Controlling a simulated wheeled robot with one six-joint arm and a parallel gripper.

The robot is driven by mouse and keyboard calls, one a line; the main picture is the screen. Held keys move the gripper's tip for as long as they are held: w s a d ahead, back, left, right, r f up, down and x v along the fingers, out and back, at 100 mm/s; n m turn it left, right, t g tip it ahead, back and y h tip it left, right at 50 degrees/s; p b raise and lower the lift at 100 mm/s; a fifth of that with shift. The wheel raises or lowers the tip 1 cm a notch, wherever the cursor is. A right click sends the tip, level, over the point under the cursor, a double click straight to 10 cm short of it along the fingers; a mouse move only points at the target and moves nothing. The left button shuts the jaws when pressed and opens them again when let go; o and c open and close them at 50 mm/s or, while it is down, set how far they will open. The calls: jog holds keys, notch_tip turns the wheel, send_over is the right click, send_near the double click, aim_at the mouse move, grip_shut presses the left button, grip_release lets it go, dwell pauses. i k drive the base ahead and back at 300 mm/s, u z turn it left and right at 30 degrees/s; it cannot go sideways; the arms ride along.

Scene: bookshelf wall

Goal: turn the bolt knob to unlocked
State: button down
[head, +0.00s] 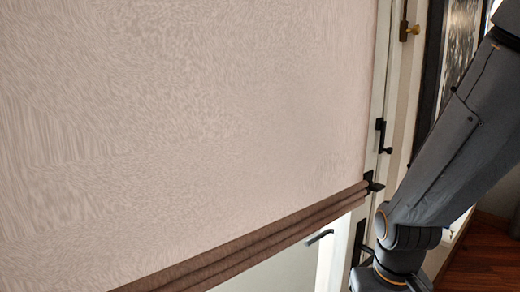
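A small brass-coloured knob (413,29) sticks out to the right from a dark upright plate (403,24) on the pale frame, near the top of the head view. It looks like the bolt knob, but I cannot tell which way it is set. My arm comes in from the right and runs down to the bottom edge, below and to the right of the knob, apart from it. My gripper's fingertips cannot be made out.
A large pale blind (190,120) with a brown folded hem (260,245) fills the left. A black handle (381,136) sits on the frame below the knob. A dark lever handle (320,236) shows under the blind. Wooden floor (485,262) shows at lower right.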

aim_at(376, 187)
jog(key=z, duration=1.5)
jog(key=k, duration=1.3)
jog(key=u, duration=0.8)
